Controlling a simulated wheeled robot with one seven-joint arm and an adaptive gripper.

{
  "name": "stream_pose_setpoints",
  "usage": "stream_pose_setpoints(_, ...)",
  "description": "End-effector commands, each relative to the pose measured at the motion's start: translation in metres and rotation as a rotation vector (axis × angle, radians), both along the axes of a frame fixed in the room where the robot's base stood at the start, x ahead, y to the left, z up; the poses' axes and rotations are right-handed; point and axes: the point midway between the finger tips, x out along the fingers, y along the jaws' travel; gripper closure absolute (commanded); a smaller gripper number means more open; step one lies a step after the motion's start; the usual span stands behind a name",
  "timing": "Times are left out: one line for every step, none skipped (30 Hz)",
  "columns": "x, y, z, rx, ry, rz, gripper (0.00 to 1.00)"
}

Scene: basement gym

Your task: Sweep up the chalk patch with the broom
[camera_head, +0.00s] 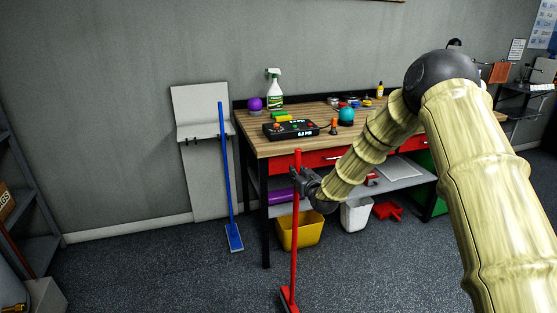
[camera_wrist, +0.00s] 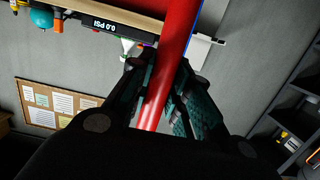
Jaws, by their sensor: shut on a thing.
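A red broom (camera_head: 295,230) stands nearly upright in front of the workbench, its red head at the bottom edge of the head view. My gripper (camera_head: 299,175) is shut on the upper part of its handle. In the wrist view the red handle (camera_wrist: 165,80) runs between the two fingers of my gripper (camera_wrist: 165,95). A second, blue broom (camera_head: 225,180) leans against a grey panel by the wall, its head on the floor. I see no chalk patch on the visible floor; my arm hides part of the right side.
The workbench (camera_head: 275,147) stands behind my gripper, with a spray bottle (camera_head: 273,88), a digital gauge box (camera_head: 291,130) and balls on top. A yellow bin (camera_head: 301,233) and a white bin (camera_head: 356,215) stand beneath. Shelving (camera_head: 25,190) is at the left. The carpet (camera_head: 170,275) at front left is clear.

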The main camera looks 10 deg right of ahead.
Motion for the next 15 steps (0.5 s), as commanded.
stream_pose_setpoints(-0.001, 0.008, 0.000, 0.002, -0.001, 0.001, 1.00)
stream_pose_setpoints(-0.001, 0.011, 0.000, 0.002, -0.001, 0.000, 1.00)
stream_pose_setpoints(-0.001, 0.016, 0.000, 0.002, -0.001, 0.000, 1.00)
stream_pose_setpoints(-0.002, 0.019, 0.000, 0.002, -0.001, -0.002, 1.00)
stream_pose_setpoints(-0.002, 0.022, 0.000, 0.002, -0.001, -0.003, 1.00)
stream_pose_setpoints(-0.002, 0.027, 0.000, 0.002, -0.001, -0.003, 1.00)
stream_pose_setpoints(-0.003, 0.030, 0.000, 0.001, -0.001, -0.004, 1.00)
stream_pose_setpoints(-0.003, 0.033, 0.000, 0.001, -0.001, -0.005, 1.00)
stream_pose_setpoints(-0.003, 0.037, 0.000, 0.002, 0.000, -0.007, 1.00)
stream_pose_setpoints(-0.004, 0.041, 0.000, 0.001, 0.000, -0.007, 1.00)
stream_pose_setpoints(-0.004, 0.044, 0.000, 0.001, -0.001, -0.007, 1.00)
stream_pose_setpoints(-0.004, 0.049, 0.000, 0.002, 0.000, -0.009, 1.00)
stream_pose_setpoints(-0.004, 0.052, 0.000, 0.001, 0.000, -0.010, 1.00)
stream_pose_setpoints(-0.005, 0.055, 0.000, 0.001, -0.001, -0.011, 1.00)
stream_pose_setpoints(-0.004, 0.055, 0.009, 0.003, -0.003, -0.012, 1.00)
